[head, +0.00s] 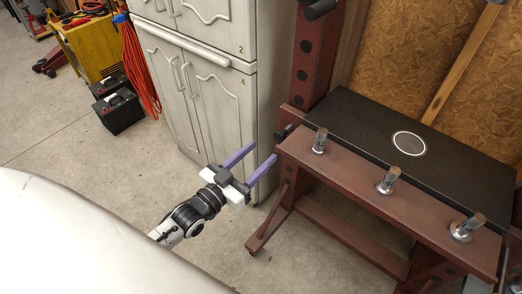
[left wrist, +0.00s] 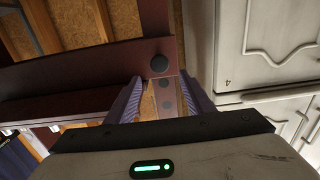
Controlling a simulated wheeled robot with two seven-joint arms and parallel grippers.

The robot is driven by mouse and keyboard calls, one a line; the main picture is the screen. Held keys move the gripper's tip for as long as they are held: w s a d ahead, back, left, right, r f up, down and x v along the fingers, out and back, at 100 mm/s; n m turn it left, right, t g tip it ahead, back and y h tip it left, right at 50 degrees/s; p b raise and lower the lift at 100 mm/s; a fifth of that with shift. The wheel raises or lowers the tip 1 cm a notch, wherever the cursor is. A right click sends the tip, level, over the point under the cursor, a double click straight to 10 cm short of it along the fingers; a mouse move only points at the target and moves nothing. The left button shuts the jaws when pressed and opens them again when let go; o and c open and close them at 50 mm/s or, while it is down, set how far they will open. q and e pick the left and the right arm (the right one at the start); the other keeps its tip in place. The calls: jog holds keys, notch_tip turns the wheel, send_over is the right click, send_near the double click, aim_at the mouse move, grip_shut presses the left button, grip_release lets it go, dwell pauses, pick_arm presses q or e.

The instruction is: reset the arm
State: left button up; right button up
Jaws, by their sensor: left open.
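My left gripper (head: 258,160) is open and empty in the head view. Its two purple fingers point up and to the right, in front of the white cabinet and left of the red-brown bench. In the left wrist view both purple fingers (left wrist: 165,100) stand apart with nothing between them; the red-brown frame shows beyond. My right gripper is in neither view.
A red-brown bench (head: 350,185) with a black top (head: 350,115) and several metal knobs stands at the right. A white cabinet (head: 205,95) stands behind the gripper. Black batteries (head: 119,107) and a yellow machine (head: 92,48) are at the left. Open concrete floor (head: 60,145) lies left.

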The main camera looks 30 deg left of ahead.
pick_arm(q)
jog(key=s+d+f+g+p, duration=0.1)
jog(key=s+d+f+g, duration=0.2)
jog(key=s, duration=0.3)
jog(key=s+d+f+g+p, duration=0.2)
jog(key=s+d+g, duration=0.1)
jog(key=s, duration=0.4)
jog(key=s+d+f+g+p, duration=0.2)
jog(key=s+d+f+g, duration=0.1)
jog(key=s, duration=0.4)
jog(key=shift+d+f+y, duration=0.3)
jog(key=shift+d+y, duration=0.05)
jog(key=shift+y, duration=0.05)
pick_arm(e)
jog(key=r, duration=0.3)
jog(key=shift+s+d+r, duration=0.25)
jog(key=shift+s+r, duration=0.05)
pick_arm(q)
jog(key=shift+s, duration=0.1)
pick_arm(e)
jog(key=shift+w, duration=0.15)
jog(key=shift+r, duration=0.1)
